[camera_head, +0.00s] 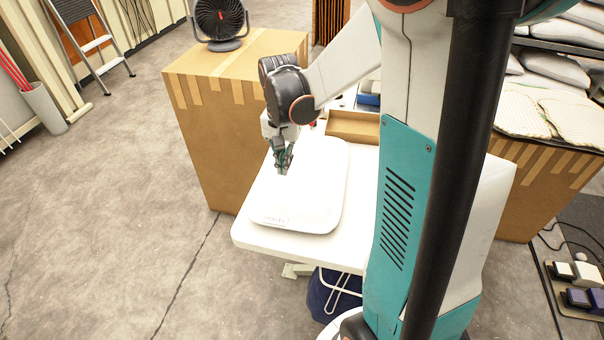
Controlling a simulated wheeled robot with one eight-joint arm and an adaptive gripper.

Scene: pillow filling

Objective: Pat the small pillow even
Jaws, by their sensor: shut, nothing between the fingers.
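The small pillow (306,199) is white and lies flat on the white table (245,237), near its left edge. Small dark lettering shows at its near end. My gripper (281,170) is shut and empty, pointing down over the far left part of the pillow. I cannot tell whether its fingertips touch the cloth. The surface looks smooth, and any lumps are too faint to make out. My arm and column hide the right part of the table.
A tall cardboard box (213,125) with a dark fan (220,22) on top stands behind the table at left. An open brown tray (353,127) sits behind the pillow. Pillows (560,110) lie on the right.

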